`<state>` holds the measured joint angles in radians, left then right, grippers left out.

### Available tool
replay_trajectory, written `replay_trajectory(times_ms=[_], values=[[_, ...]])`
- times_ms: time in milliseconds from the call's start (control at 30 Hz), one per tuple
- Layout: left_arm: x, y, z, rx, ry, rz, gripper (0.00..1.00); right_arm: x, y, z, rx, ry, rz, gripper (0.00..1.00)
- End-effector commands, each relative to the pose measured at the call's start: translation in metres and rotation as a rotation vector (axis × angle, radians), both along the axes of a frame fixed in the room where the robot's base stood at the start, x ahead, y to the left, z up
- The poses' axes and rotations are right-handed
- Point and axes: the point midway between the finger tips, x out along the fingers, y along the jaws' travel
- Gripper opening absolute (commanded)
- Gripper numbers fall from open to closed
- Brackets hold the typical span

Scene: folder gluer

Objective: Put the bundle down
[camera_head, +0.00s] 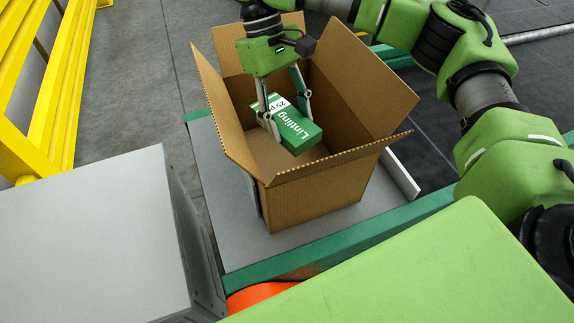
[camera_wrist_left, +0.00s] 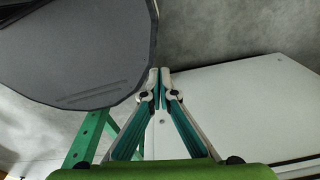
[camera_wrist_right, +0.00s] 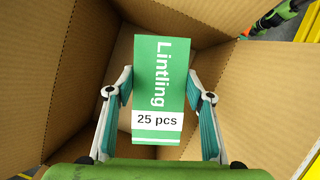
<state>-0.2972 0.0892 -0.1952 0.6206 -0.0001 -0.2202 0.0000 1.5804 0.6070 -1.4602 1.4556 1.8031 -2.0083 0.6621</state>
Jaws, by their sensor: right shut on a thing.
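The bundle is a green and white carton (camera_head: 298,132) labelled "Lintling 25 pcs"; it also shows in the right wrist view (camera_wrist_right: 158,88). My right gripper (camera_head: 287,112) reaches down into an open cardboard box (camera_head: 318,192) and is shut on the bundle's two sides. The bundle is tilted in the head view and appears above the box floor, with bare cardboard around it. My left gripper (camera_wrist_left: 160,76) has its fingertips together with nothing between them. It is out of the head view.
The box's flaps stand open and flare outward around my right gripper. The box stands on a grey platform (camera_head: 235,225) with a green frame (camera_head: 350,238). A light grey cabinet (camera_head: 85,230) is at the left, and a yellow railing (camera_head: 62,95) is behind it.

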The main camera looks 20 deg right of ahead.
Motion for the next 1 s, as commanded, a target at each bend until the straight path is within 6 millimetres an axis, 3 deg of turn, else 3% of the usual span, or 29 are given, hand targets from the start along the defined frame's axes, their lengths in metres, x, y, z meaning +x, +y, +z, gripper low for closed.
replay_trajectory(times_ms=[300,600,767,1000], values=[[-0.003,-0.016,-0.001,-0.018,0.004,-0.005,0.0,0.033,-0.025,-0.064,-0.003,0.003,0.633,0.23],[-0.005,-0.014,-0.001,-0.016,0.006,-0.004,0.0,0.057,-0.046,-0.103,0.0,0.005,1.14,0.23],[-0.005,-0.009,0.0,-0.01,0.005,-0.002,0.0,0.062,-0.05,-0.113,0.002,0.007,1.247,0.23],[-0.004,-0.008,0.01,-0.009,0.005,0.0,0.0,0.062,-0.05,-0.153,0.003,0.009,1.264,0.23]])
